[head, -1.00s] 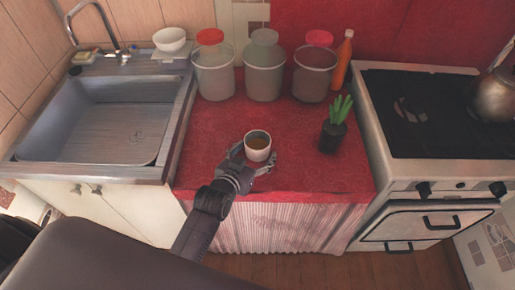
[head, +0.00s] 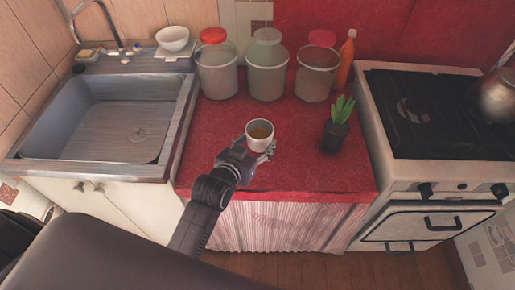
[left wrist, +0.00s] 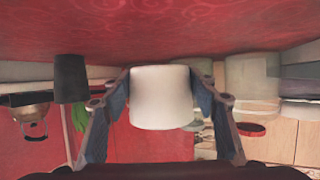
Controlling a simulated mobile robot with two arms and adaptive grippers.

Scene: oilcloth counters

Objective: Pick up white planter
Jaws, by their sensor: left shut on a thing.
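The white planter (head: 260,133) is a small round cup with brown contents, upright over the front middle of the red counter. My left gripper (head: 256,146) is shut on it, with a finger on either side. The left wrist view is upside down: the planter (left wrist: 161,97) fills the space between the two fingers of the left gripper (left wrist: 160,105). I cannot tell whether its base touches the cloth. My right gripper is not in view.
A dark pot with a green plant (head: 335,135) stands to the right. Several lidded jars (head: 266,72) and an orange bottle (head: 346,58) line the back. The sink (head: 110,120) is left, the stove (head: 430,115) right. Cloth around the planter is clear.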

